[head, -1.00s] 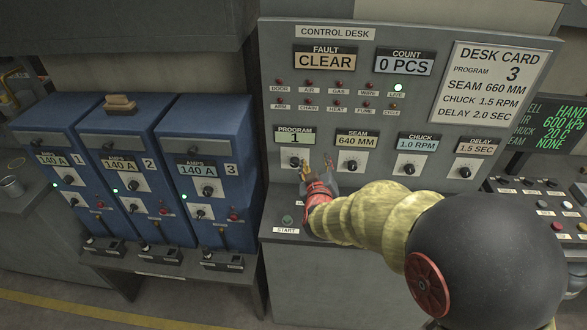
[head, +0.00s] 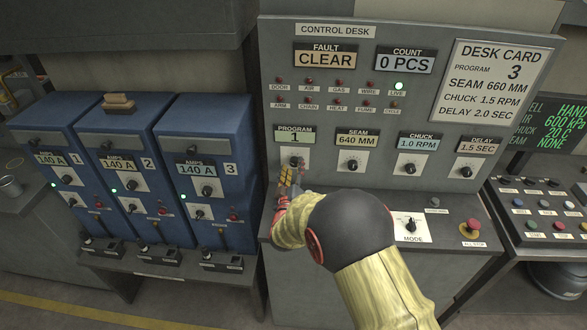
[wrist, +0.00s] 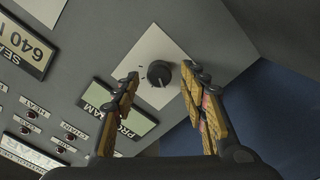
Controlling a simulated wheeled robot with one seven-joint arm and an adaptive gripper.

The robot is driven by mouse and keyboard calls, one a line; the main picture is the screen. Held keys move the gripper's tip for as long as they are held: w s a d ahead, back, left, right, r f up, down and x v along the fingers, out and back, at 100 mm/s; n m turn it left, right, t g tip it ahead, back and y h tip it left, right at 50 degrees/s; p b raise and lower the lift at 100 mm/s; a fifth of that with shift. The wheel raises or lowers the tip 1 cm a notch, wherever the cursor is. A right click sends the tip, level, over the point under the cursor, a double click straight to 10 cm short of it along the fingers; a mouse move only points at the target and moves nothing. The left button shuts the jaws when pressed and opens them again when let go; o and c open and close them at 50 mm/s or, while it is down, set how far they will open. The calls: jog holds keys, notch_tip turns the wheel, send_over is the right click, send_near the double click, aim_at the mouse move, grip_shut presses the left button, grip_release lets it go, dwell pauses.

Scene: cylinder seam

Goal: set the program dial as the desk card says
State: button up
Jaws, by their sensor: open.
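The program dial (wrist: 159,73) is a black knob on a pale square plate. In the wrist view it lies ahead of and between the spread fingers of my gripper (wrist: 159,83), and no contact shows. In the head view my gripper (head: 290,172) is at the program dial (head: 296,161), partly covering its plate. The program display (head: 296,136) above the dial reads 1. The desk card (head: 492,80) reads program 3, seam 660 mm, chuck 1.5 rpm, delay 2.0 sec.
The seam (head: 352,166), chuck (head: 408,169) and delay (head: 466,173) knobs sit in a row to the right. A mode switch (head: 411,225) and a red all-stop button (head: 473,227) are on the ledge. Blue amps cabinets (head: 205,150) stand close on the left.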

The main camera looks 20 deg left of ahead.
jog(key=shift+w+a, duration=0.1)
jog(key=shift+w, duration=0.4)
jog(key=shift+c, duration=0.2)
grip_shut()
